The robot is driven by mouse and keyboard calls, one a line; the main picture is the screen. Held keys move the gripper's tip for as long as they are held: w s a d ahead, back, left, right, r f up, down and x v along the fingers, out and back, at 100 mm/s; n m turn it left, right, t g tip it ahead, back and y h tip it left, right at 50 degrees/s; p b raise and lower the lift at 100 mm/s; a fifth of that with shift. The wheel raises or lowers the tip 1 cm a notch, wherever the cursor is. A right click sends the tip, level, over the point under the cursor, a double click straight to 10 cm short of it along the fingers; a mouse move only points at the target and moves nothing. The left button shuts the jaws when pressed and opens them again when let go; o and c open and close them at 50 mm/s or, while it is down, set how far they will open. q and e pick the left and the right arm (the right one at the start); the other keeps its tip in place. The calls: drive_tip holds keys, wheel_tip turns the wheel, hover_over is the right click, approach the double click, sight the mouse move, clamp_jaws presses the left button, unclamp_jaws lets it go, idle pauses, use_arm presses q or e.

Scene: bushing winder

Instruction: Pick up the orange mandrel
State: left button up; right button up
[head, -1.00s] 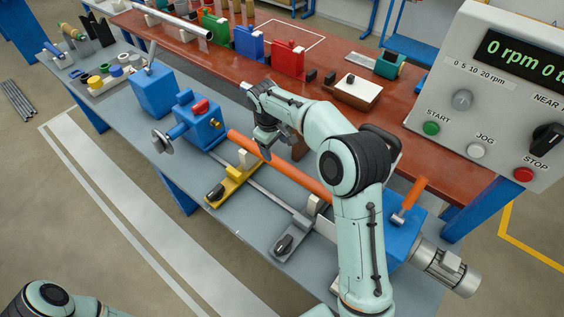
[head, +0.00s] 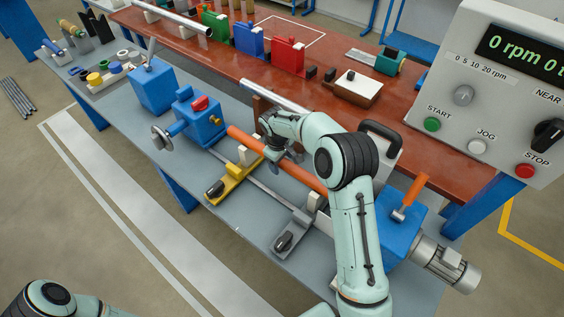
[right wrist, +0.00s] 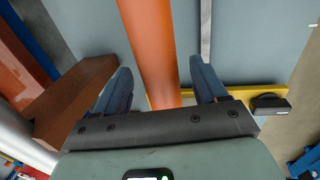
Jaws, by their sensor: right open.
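The orange mandrel (head: 247,143) is a long rod lying across the winder, between the blue tailstock (head: 201,124) at left and the blue headstock (head: 398,229) at right. It also shows in the right wrist view (right wrist: 150,45), running between my fingers. My right gripper (head: 273,158) is above the middle of the mandrel, with its arm hiding part of the rod. In the right wrist view my right gripper (right wrist: 160,85) is open, with one finger on each side of the mandrel. Whether the fingers touch it I cannot tell. My left gripper is out of view; only part of my left arm shows.
A yellow support (head: 237,178) and a grey support (head: 295,236) stand under the mandrel. A brown block (right wrist: 75,98) is close to the left finger. The control box (head: 490,110) stands at right. Colored blocks (head: 250,40) stand on the red-brown bench behind.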

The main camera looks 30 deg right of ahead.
clamp_jaws()
drive_tip(key=shift+r, duration=0.15)
